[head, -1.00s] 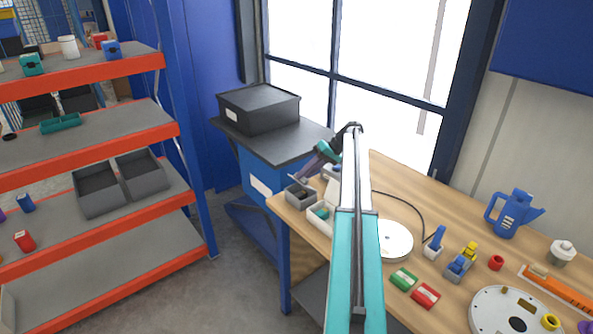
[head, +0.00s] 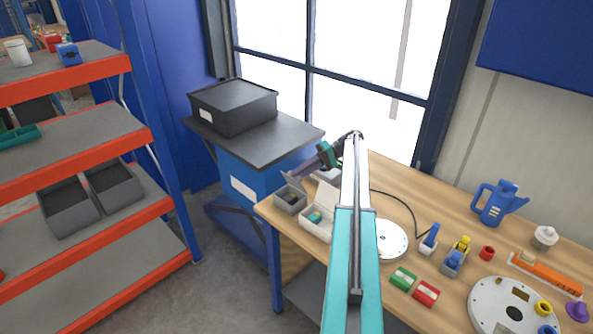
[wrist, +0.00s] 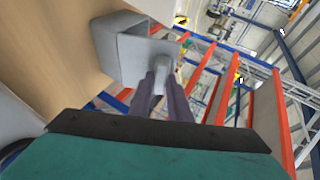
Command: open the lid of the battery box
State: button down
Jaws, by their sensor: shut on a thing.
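A small grey box (head: 290,201), which I take to be the battery box, stands at the left end of the wooden bench. In the wrist view the grey box (wrist: 117,50) is at the upper left, with a grey flap, its lid (wrist: 166,46), sticking out beside its opening. My gripper (wrist: 161,78) is shut on the lid's edge, its dark fingers together. In the head view my gripper (head: 290,175) is just above the grey box at its back side. The box's inside looks dark, and the lid is partly hidden by the fingers.
A white open box (head: 316,225) with a teal item stands right beside the grey box. A white round disc (head: 391,240) and several small parts lie further right. A blue bench with a black crate (head: 233,108) is behind; shelves (head: 75,190) stand left.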

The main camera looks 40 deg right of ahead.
jog(key=shift+s+d+f, duration=0.15)
jog(key=shift+s+f, duration=0.05)
jog(key=shift+s, duration=0.15)
jog(key=c, duration=1.6)
grip_release()
jog(key=shift+r, duration=0.15)
jog(key=shift+c, duration=0.2)
jog(key=shift+w+a, duration=0.2)
